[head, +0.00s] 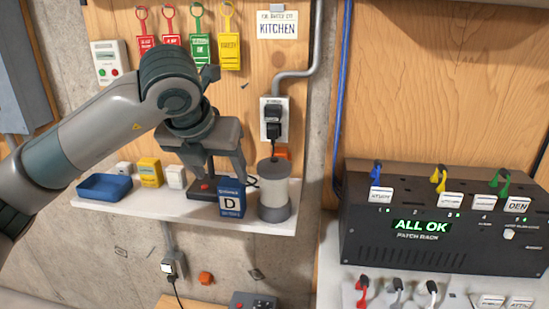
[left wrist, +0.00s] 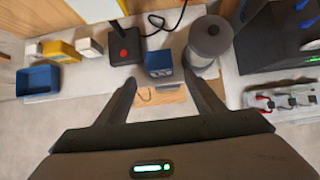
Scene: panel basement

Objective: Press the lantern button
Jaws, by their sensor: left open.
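The lantern (head: 274,193), a grey cylinder with a pale middle band, stands upright at the right end of the white shelf. In the left wrist view the lantern (left wrist: 209,40) shows its dark grey top with a small round knob (left wrist: 213,30). I cannot tell whether this knob is the button. My left gripper (head: 224,180) is open and empty, pointing down over the shelf, left of the lantern and apart from it. In the left wrist view its fingers (left wrist: 160,80) spread below the blue box, with the lantern beyond the right finger. My right gripper is not in view.
A blue "D" box (head: 232,197) stands between gripper and lantern. A dark box with a red button (left wrist: 124,47) lies left of it. The outlet with plugs (head: 274,118) is above the lantern. A black patch rack (head: 440,240) stands at right. A blue tray (head: 104,187) is at left.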

